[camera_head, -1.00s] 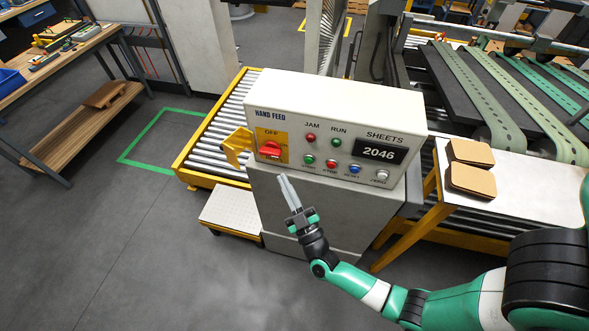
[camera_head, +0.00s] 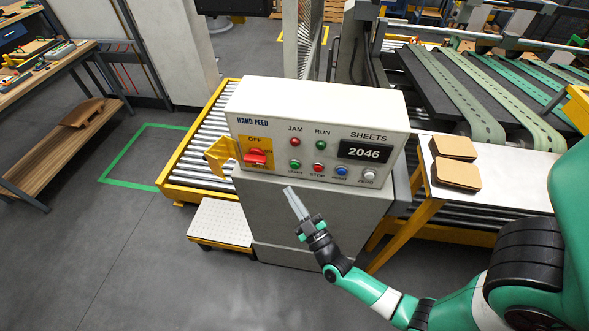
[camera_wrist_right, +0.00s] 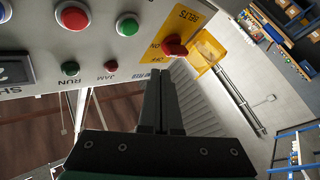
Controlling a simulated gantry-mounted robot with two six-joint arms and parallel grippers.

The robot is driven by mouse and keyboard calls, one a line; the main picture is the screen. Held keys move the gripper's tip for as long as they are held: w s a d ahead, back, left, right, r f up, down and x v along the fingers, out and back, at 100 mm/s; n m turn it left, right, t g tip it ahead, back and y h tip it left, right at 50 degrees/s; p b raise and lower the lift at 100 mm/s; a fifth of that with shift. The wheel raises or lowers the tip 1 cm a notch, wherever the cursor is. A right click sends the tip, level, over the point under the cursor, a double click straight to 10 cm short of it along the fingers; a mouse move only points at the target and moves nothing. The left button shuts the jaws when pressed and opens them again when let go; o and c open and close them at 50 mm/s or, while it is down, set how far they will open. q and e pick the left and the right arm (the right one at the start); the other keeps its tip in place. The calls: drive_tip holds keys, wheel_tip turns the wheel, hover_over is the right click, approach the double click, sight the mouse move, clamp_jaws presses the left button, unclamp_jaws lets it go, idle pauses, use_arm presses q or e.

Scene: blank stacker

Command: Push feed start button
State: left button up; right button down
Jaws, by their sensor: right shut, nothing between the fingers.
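The green START button (camera_head: 295,165) is on the lower row of the white hand feed panel (camera_head: 290,105). In the right wrist view the panel appears upside down, with the green START button (camera_wrist_right: 127,25) at the top. My right gripper (camera_head: 289,189) is shut and empty, its fingers pointing up toward the panel. In the head view its tips appear just below and slightly left of the START button, apart from it. The shut fingers (camera_wrist_right: 160,72) show in the right wrist view. My left gripper is not in view.
The red STOP button (camera_head: 318,168) sits right beside START. A red rotary switch (camera_head: 256,157) is to the left, near a yellow bracket (camera_head: 220,153). The counter display (camera_head: 365,151) reads 2046. Brown sheet stacks (camera_head: 454,147) lie on a table at right.

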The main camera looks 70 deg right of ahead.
sight(295, 165)
drive_tip(key=shift+w+d+b, duration=0.15)
drive_tip(key=shift+d+b, duration=0.45)
drive_tip(key=shift+d, duration=0.35)
drive_tip(key=shift+w+d+b, duration=0.2)
drive_tip(key=shift+d+b, duration=0.45)
drive_tip(key=shift+d, duration=0.3)
drive_tip(key=shift+w+d+b, duration=0.15)
drive_tip(key=shift+d+b, duration=0.45)
drive_tip(key=shift+d, duration=0.35)
drive_tip(key=shift+w+d+b, duration=0.1)
drive_tip(key=shift+d+b, duration=0.25)
drive_tip(key=shift+d, duration=0.05)
